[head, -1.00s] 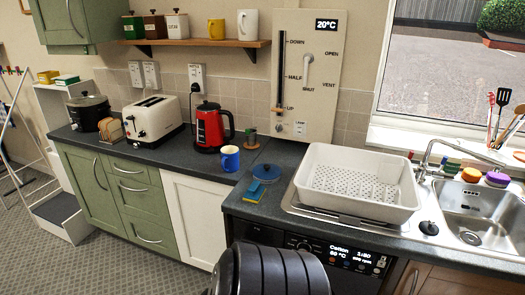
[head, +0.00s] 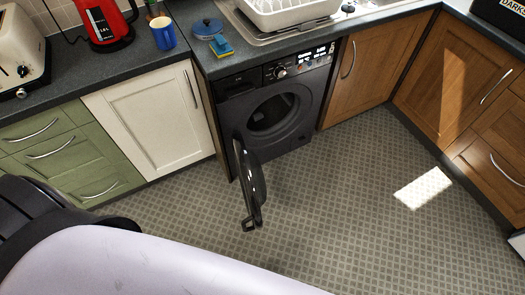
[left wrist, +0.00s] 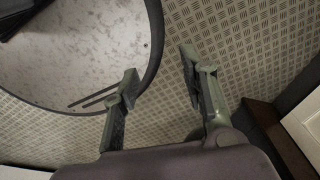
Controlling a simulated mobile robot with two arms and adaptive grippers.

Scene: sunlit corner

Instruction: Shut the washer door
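The black washer (head: 222,88) stands under the worktop, with its round drum opening (head: 272,112) uncovered. Its door (head: 249,172) stands open, swung far out from the front and seen nearly edge-on. A dark piece (head: 251,217), perhaps the door's catch or handle, shows at its near lower end. My left gripper (left wrist: 156,82) shows in the left wrist view, with its two grey fingers apart and only floor between them. In the head view my arm fills the lower left, and I make out no fingers. My right gripper is in neither view.
A white cupboard (head: 152,118) and green drawers (head: 65,150) stand left of the washer. Wooden cupboards (head: 372,72) run to its right. The patterned floor (head: 350,190) before the washer is clear, with a sunlit patch (head: 423,188) on the right.

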